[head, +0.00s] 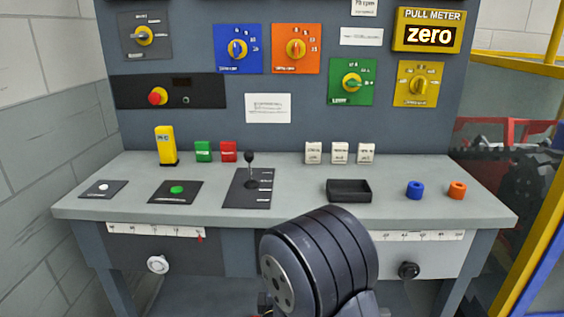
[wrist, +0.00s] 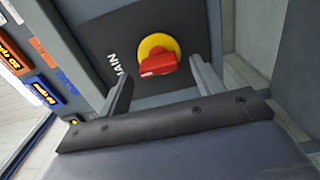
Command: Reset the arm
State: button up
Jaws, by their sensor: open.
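My gripper (wrist: 158,68) shows in the wrist view with its two grey fingers apart and nothing held between them. Beyond the fingertips is a red rotary handle (wrist: 158,64) on a yellow round base, on a dark panel (wrist: 92,42) lettered "MAIN". The handle appears in the gap between the fingers; whether a finger touches it I cannot tell. In the head view a dark, rounded link of my arm rises at the bottom middle in front of the bench, and my gripper is not visible there.
The pull meter (head: 428,32) reads "zero". A block wall (head: 45,150) stands left; yellow rails (head: 530,240) stand right.

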jog(key=shift+s+d+r+m+b, duration=0.15)
jog(key=shift+m+b, duration=1.35)
jog(key=shift+m, duration=1.4)
jog(key=shift+s+a+m+b, duration=0.1)
jog(key=shift+m+b, duration=1.4)
jog(key=shift+m, duration=1.4)
jog(key=shift+s+d+r+m+b, duration=0.15)
jog(key=shift+m+b, duration=1.35)
jog(key=shift+m, duration=1.4)
jog(key=shift+f, duration=0.2)
